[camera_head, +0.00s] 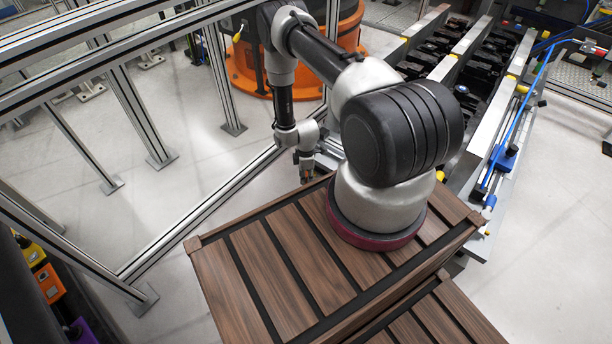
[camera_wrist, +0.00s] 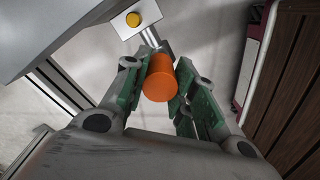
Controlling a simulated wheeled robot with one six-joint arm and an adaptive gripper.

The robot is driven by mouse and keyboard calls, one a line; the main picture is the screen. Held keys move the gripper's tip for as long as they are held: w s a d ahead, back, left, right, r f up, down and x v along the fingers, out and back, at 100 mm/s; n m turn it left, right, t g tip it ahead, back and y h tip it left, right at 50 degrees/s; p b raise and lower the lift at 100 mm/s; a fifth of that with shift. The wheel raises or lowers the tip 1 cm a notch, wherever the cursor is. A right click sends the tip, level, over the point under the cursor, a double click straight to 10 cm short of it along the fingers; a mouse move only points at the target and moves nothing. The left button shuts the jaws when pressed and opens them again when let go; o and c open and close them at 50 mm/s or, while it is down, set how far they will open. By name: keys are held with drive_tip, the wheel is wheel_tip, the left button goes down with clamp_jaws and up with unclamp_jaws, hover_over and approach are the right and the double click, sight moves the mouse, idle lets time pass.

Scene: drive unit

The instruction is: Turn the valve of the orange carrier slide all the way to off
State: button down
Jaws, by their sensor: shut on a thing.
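In the wrist view my gripper (camera_wrist: 160,92) has its two green-padded fingers on either side of an orange cylindrical handle (camera_wrist: 160,78) and is shut on it. A short metal stem (camera_wrist: 152,38) runs from the far end of the handle towards a pale plate (camera_wrist: 150,10) with a round yellow knob (camera_wrist: 133,19). I cannot tell from the picture how far the handle is turned. In the head view my gripper (camera_head: 306,168) hangs low at the far edge of the wooden top, and the handle is too small and covered to make out.
The brown slatted wooden top (camera_head: 240,265) lies under my arm; a brown slatted side (camera_wrist: 290,95) stands close at right in the wrist view. A metal frame (camera_head: 180,215) runs along the left. Machine rails (camera_head: 455,60) stand at right. Open floor (camera_head: 130,220) shows at left.

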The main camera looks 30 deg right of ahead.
drive_tip(key=shift+s, duration=0.2)
drive_tip(key=shift+s+d+f+t+y, duration=0.3)
drive_tip(key=shift+s+t+y, duration=0.15)
drive_tip(key=shift+s+t, duration=0.55)
drive_tip(key=shift+s+d+f+t+y, duration=0.4)
drive_tip(key=shift+s+t, duration=0.25)
drive_tip(key=shift+t, duration=0.7)
drive_tip(key=shift+s+d+f+t+y, duration=0.25)
drive_tip(key=shift+s+t+y, duration=0.2)
drive_tip(key=shift+s+t, duration=0.55)
drive_tip(key=shift+w+t, duration=0.15)
drive_tip(key=shift+t, duration=0.1)
drive_tip(key=c, duration=1.1)
unclamp_jaws()
drive_tip(key=v, duration=1.2)
